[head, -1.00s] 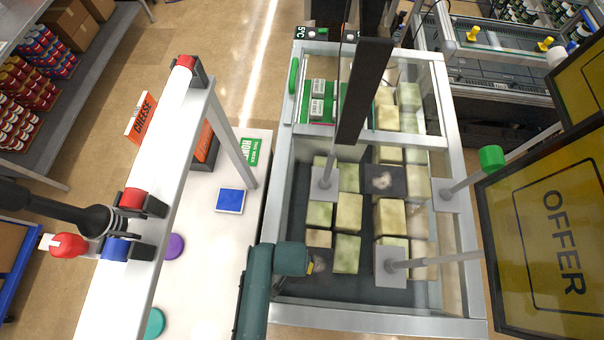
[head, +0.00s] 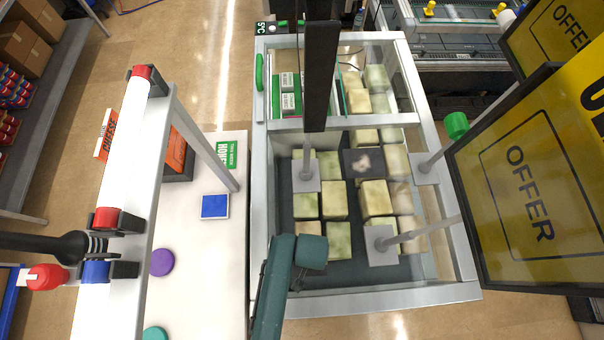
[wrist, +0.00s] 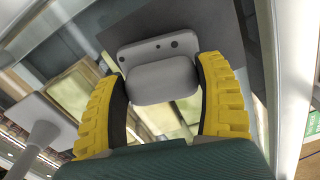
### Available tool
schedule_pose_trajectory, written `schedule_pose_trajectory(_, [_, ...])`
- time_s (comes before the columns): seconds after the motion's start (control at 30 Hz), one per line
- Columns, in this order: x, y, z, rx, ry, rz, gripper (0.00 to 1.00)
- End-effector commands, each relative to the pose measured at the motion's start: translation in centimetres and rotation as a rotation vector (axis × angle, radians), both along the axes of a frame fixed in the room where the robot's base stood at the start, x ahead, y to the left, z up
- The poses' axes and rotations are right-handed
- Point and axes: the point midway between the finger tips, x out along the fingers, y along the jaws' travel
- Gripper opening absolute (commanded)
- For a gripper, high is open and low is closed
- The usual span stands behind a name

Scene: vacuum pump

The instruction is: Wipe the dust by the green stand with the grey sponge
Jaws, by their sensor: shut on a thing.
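My gripper (wrist: 158,66) shows in the wrist view, its yellow ribbed fingers closed on a grey rounded block, which I take as the grey sponge (wrist: 163,85). In the head view the fingers and sponge are hidden behind my teal wrist, over the near left part of the freezer case. A pale dust patch (head: 363,161) lies on a dark square plate among the pale blocks. The green stand (head: 456,125) is a grey post with a green knob, to the right of that patch, its square foot (head: 424,169) on the case. My wrist is below and left of the patch, apart from it.
Two other grey post feet (head: 305,174) (head: 381,246) stand over the case. Pale blocks (head: 334,200) fill much of it. Yellow offer signs (head: 530,180) crowd the right. A white counter (head: 205,260) stands to the left. The case's near floor is bare.

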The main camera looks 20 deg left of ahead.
Motion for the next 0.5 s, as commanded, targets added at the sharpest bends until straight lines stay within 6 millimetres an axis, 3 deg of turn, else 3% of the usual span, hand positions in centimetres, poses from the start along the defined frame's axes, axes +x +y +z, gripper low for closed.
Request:
schedule_pose_trajectory(0.37, [1.3,-2.1,0.2,-0.001,0.001,0.016,0.39])
schedule_pose_trajectory(0.5, [1.3,-2.1,2.6,-0.001,0.0,0.015,0.39])
